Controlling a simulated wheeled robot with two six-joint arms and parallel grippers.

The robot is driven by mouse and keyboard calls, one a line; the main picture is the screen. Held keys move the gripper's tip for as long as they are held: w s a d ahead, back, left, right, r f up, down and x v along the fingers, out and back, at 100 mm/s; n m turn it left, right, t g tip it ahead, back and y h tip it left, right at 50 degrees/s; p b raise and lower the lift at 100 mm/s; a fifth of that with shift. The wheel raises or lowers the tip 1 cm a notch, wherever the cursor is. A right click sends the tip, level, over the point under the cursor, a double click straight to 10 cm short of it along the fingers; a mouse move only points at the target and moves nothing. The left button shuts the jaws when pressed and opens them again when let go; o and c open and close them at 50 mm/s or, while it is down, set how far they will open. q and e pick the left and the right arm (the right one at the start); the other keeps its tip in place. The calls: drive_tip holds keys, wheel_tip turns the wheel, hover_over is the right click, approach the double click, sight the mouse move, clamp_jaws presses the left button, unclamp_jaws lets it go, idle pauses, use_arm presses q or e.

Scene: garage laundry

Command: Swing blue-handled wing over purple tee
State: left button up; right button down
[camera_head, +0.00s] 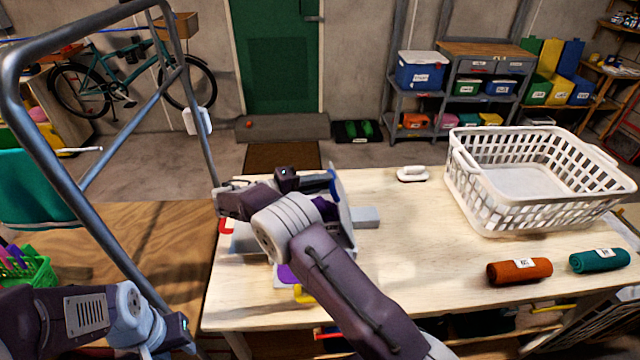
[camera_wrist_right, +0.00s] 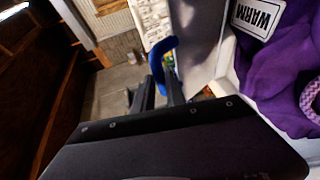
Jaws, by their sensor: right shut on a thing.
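The blue handle (camera_head: 333,183) is on a pale wing (camera_head: 343,205), which stands raised and tilted at the right side of the folding board (camera_head: 245,245). In the right wrist view, the blue handle (camera_wrist_right: 164,55) lies between the fingers of my right gripper (camera_wrist_right: 157,88), shut on it, with the wing (camera_wrist_right: 198,40) beside it. The purple tee (camera_wrist_right: 275,80) carries a tag reading WARM. In the head view, the tee (camera_head: 288,275) is mostly hidden by my right arm.
A white laundry basket (camera_head: 535,185) stands at the table's back right. Orange (camera_head: 519,271) and teal (camera_head: 599,261) rolls lie in front of it. A white-handled item (camera_head: 412,174) lies at the back edge. A metal frame (camera_head: 95,200) rises at left. The table's middle right is clear.

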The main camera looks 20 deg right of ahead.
use_arm(q)
drive_tip(key=shift+a+f, duration=0.3)
use_arm(e)
drive_tip(key=shift+s+a+f, duration=0.15)
drive_tip(key=shift+f, duration=0.6)
drive_tip(key=c, duration=1.8)
unclamp_jaws()
drive_tip(key=shift+o, duration=0.8)
drive_tip(key=shift+d, duration=0.35)
use_arm(q)
drive_tip(key=shift+w+d, duration=0.1)
drive_tip(key=shift+d, duration=0.2)
drive_tip(key=shift+r, duration=0.1)
use_arm(e)
drive_tip(key=shift+r, duration=0.15)
use_arm(q)
drive_tip(key=shift+f+b, duration=0.35)
drive_tip(key=shift+b, duration=0.05)
use_arm(e)
drive_tip(key=w+v, duration=0.1)
drive_tip(key=v, duration=0.8)
drive_tip(key=shift+s, duration=0.35)
drive_tip(key=shift+a, duration=0.1)
